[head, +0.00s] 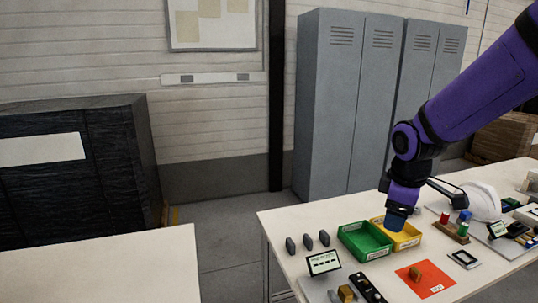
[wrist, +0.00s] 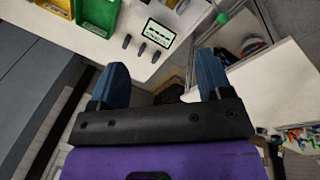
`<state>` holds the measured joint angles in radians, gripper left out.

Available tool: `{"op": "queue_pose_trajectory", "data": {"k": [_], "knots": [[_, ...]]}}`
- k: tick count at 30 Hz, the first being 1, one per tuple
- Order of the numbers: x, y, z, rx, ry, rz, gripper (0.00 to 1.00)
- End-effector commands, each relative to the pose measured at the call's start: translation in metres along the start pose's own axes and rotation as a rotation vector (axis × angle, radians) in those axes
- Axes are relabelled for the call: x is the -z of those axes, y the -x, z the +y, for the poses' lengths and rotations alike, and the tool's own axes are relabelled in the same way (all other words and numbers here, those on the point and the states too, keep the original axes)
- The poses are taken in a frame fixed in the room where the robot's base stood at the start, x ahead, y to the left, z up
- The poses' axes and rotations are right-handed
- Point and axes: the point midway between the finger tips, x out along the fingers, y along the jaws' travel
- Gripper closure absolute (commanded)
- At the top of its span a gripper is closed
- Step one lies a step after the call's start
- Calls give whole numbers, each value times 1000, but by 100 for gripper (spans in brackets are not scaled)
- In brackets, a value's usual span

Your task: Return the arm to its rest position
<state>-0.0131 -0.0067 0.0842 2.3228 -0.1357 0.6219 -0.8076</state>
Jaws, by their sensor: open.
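My gripper (head: 396,216) hangs from my purple arm above the yellow bin on the right-hand table in the head view. In the wrist view my gripper (wrist: 160,84) has its two blue fingers wide apart, with nothing between them. The fingers point over the table edge, with floor below. In the head view the gripper hides part of the yellow bin.
A green bin (head: 364,241) and a yellow bin (head: 407,237) stand on the table (head: 285,225). Several grey parts, a small sign (head: 323,263), an orange mat (head: 427,280) and a white helmet shell (head: 482,201) lie around them. Grey lockers (head: 335,110) stand behind.

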Motion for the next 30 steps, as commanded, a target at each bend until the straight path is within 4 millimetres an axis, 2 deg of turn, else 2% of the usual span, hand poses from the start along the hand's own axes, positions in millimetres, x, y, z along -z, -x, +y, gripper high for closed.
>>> {"op": "queue_pose_trajectory", "data": {"k": [1, 6, 15, 21, 25, 30], "knots": [[-7, 16, -4, -18, -55, 11, 28], [-30, 60, -23, -52, -260, 45, 28], [-74, 120, -68, -86, -616, 130, 28], [-101, 148, -102, -86, -837, 199, 28], [-114, 157, -119, -78, -941, 233, 28], [-121, 161, -130, -71, -1009, 254, 28]]}}
